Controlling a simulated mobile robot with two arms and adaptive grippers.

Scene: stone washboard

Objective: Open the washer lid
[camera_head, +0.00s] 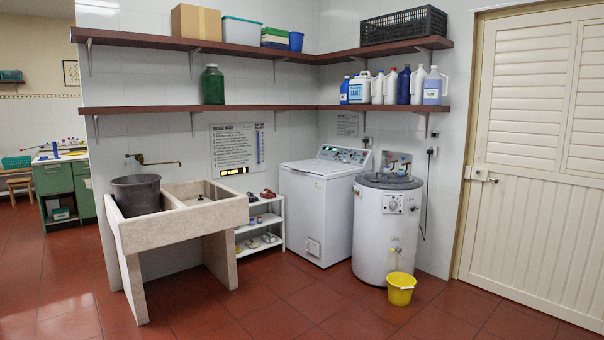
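A white top-loading washer (314,218) stands against the back wall, right of the middle of the head view. Its flat white lid (320,168) on top looks closed. A control panel (344,155) with green-lit parts rises behind the lid. Neither of my grippers shows in this view. The washer is some distance ahead, across the floor.
A white cylindrical heater (388,230) stands close on the washer's right, with a yellow bucket (400,289) before it. A white shoe rack (262,243) and a stone sink (165,228) stand on its left. The red tile floor (275,310) in front is clear.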

